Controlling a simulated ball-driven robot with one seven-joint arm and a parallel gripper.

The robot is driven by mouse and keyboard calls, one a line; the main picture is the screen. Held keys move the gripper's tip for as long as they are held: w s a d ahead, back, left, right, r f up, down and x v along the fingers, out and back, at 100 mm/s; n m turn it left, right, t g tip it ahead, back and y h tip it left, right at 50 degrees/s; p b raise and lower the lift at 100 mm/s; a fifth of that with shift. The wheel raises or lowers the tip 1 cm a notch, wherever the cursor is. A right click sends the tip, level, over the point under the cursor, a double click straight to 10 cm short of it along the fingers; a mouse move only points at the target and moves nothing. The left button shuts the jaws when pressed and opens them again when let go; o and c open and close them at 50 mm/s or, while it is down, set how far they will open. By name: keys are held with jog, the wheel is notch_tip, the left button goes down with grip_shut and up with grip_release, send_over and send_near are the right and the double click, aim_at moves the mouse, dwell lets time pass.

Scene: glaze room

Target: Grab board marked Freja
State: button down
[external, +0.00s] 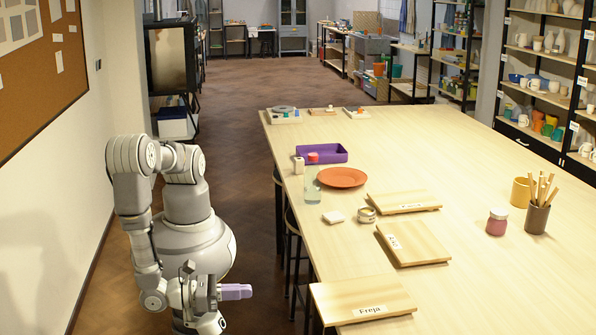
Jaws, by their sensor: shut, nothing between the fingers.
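The board marked Freja (350,293) is a pale wooden board with a white name label on its front side. It lies at the near left corner of the long table, its left end at the table's edge. My gripper (250,291) has purple fingers and is shut and empty. It is beside the table, to the left of the board and apart from it. Two similar labelled boards lie farther back, one in the middle (420,243) and one behind it (406,201); their labels are too small to read.
On the table (480,285) stand a clear bottle (312,186), an orange plate (342,177), a purple tray (325,152), a small tin (366,215), a pink jar (497,222) and a brush cup (536,219). Stools (293,250) stand at the table's left side. The floor behind me is open.

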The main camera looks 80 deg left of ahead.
jog(key=w+d+m+b, duration=0.1)
jog(key=w+b, duration=0.2)
jog(key=w, duration=1)
jog(key=shift+w+d+r+h+b, duration=0.15)
jog(key=shift+w+d+h+b, duration=0.1)
jog(key=shift+d+h+b, duration=0.1)
jog(key=shift+w+p, duration=0.4)
jog(key=shift+w, duration=0.7)
